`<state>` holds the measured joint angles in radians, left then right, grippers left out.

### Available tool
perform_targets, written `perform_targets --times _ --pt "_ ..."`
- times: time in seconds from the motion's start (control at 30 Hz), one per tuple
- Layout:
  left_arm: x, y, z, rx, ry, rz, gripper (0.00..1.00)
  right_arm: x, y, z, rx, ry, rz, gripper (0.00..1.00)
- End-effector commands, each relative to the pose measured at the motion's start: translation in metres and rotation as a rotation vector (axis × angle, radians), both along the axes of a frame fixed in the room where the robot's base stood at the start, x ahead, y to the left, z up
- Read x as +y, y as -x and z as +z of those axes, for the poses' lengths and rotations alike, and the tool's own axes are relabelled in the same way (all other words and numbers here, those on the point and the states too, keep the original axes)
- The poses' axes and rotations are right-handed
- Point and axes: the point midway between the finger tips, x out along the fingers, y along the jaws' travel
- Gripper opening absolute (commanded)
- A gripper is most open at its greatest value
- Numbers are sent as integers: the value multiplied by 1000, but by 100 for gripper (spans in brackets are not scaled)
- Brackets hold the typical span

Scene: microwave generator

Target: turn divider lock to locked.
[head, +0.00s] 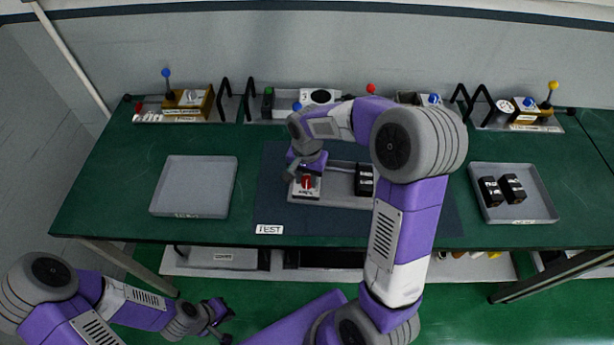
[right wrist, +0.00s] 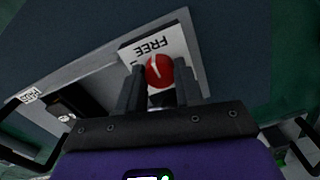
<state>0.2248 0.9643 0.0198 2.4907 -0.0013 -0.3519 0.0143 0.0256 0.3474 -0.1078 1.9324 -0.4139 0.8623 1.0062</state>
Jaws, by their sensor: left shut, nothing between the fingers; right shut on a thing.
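The divider lock is a round red knob (head: 307,182) with a pale line across it, on a white plate (head: 307,194) at the left end of a grey tray on the dark mat. In the right wrist view the red knob (right wrist: 160,70) sits between my fingers, and the plate (right wrist: 183,43) shows the word FREE. Any other word on the plate is hidden or unreadable. My right gripper (head: 297,174) reaches down to the plate and is shut on the knob. My left gripper (head: 218,316) is shut and empty, low in front of the table.
The grey tray (head: 335,184) also holds dark blocks (head: 364,180). An empty grey tray (head: 195,186) lies to the left; another tray (head: 545,205) at right holds two black blocks (head: 502,189). Lever and button fixtures (head: 190,102) line the back edge. My right arm hides part of the mat.

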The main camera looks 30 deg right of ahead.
Motion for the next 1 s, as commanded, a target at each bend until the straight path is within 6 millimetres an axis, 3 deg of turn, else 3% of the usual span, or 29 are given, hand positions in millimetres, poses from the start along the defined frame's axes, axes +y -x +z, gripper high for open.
perform_targets --times 0.47,1.0 --pt "0 0 3 0 0 0 0 0 0 1 -1 1 89 5" --pt "0 0 15 0 0 0 0 0 0 2 -2 0 555 5"
